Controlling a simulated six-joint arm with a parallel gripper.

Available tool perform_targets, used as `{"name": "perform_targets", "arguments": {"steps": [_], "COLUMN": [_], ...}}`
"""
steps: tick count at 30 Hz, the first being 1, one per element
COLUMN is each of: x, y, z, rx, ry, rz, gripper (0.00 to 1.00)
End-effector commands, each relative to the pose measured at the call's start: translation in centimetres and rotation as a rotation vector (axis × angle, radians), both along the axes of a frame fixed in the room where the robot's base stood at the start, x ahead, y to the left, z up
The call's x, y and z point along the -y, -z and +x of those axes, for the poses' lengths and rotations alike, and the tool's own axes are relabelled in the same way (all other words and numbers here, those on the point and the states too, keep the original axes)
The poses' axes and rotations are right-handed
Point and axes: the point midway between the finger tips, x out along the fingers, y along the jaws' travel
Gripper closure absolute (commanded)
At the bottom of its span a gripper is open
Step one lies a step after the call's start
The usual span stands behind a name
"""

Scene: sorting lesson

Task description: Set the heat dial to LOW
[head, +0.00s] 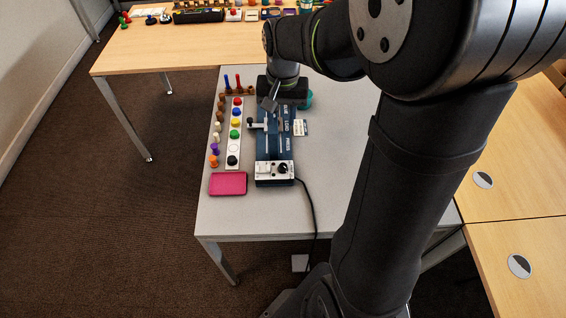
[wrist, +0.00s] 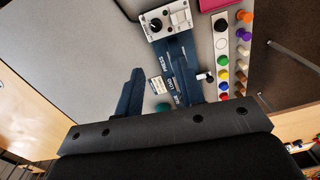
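The heat dial is a black round knob (head: 283,168) on the white panel (head: 262,178) at the near end of a long blue machine (head: 263,147). The dial also shows in the wrist view (wrist: 156,25), near the top, but its setting marks are too small to read. A light switch-like part (wrist: 179,17) sits beside it. My gripper (head: 270,103) is over the far end of the machine, away from the dial. In the wrist view my gripper's (wrist: 160,74) two dark fingers stand apart with nothing held between them.
A white strip of coloured buttons (head: 234,147) and several pegs (head: 214,161) stand left of the machine. A pink pad (head: 228,184) lies near the front left. A small lever (head: 258,125) sticks out leftward. A black cable (head: 307,201) runs off the front. The grey table is clear to the right.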

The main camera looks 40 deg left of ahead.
Motion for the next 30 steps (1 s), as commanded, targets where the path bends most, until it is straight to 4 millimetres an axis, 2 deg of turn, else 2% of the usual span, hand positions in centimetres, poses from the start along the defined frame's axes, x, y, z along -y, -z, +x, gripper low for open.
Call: {"name": "perform_targets", "arguments": {"steps": [1, 3, 8, 24, 30], "x": [0.3, 0.4, 0.4, 0.5, 0.5], "y": [1.4, 2.5, 4.3, 15.3, 18.1], "z": [0.0, 0.1, 0.1, 0.1, 0.1], "rx": [0.009, 0.019, 0.020, 0.019, 0.020], "ry": [0.006, 0.012, 0.013, 0.013, 0.013], "rz": [-0.014, -0.021, -0.021, -0.022, -0.020], "gripper": [0.65, 0.65, 0.65, 0.65, 0.65]}}
